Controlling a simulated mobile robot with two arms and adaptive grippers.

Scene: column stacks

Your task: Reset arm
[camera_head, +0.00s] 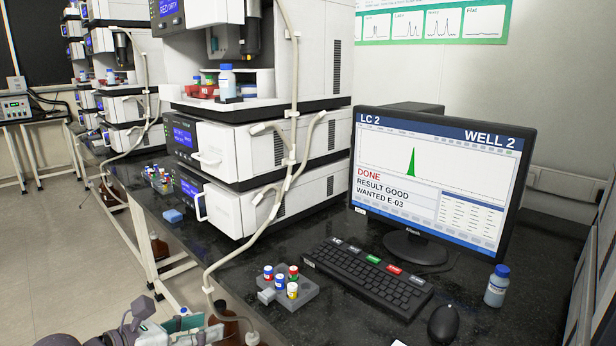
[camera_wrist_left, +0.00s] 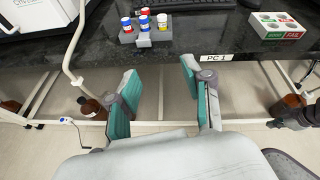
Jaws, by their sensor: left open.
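My left gripper (camera_head: 178,328) is at the bottom left of the head view, low in front of the bench's front edge and partly cut off by the frame. In the left wrist view its two teal-padded fingers (camera_wrist_left: 160,95) stand wide apart, with nothing between them but floor and bench frame. The fingers point toward the front edge of the black bench (camera_wrist_left: 165,55), apart from the vial rack.
A grey rack (camera_head: 297,297) with several capped vials stands near the bench edge, beside the keyboard (camera_head: 368,278). The monitor (camera_head: 435,180) reads DONE, RESULT GOOD. A blue-capped bottle (camera_head: 496,286) stands at right. A hose (camera_head: 225,250) hangs over the edge. Brown bottles (camera_wrist_left: 93,108) are below.

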